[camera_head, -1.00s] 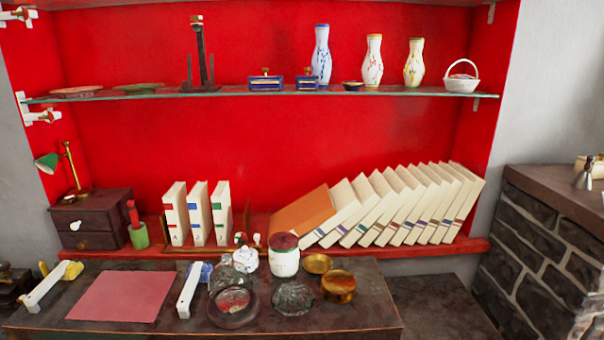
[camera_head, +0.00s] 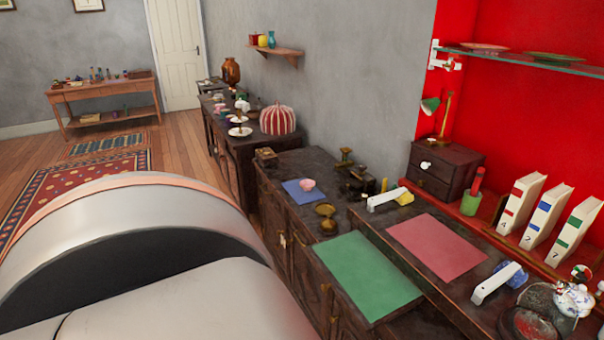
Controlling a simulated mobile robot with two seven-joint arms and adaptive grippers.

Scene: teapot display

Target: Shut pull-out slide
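The pull-out slide seems to be the dark board under the green mat (camera_head: 368,277). It sticks out in front of the dark cabinet top (camera_head: 468,296), lower than that top. The green mat covers most of the board, and a thin dark edge shows around it. The underside and the inner end of the slide are hidden. Neither of my grippers is in view. A large white and grey rounded body part, probably of my own arm, fills the lower left.
A pink mat (camera_head: 437,246) and two white brackets lie on the cabinet top. Glassware and a small teapot (camera_head: 573,299) stand at its right end. A small drawer box (camera_head: 443,172) and books stand behind. More dark cabinets run along the wall. The wooden floor (camera_head: 186,157) and rug are clear.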

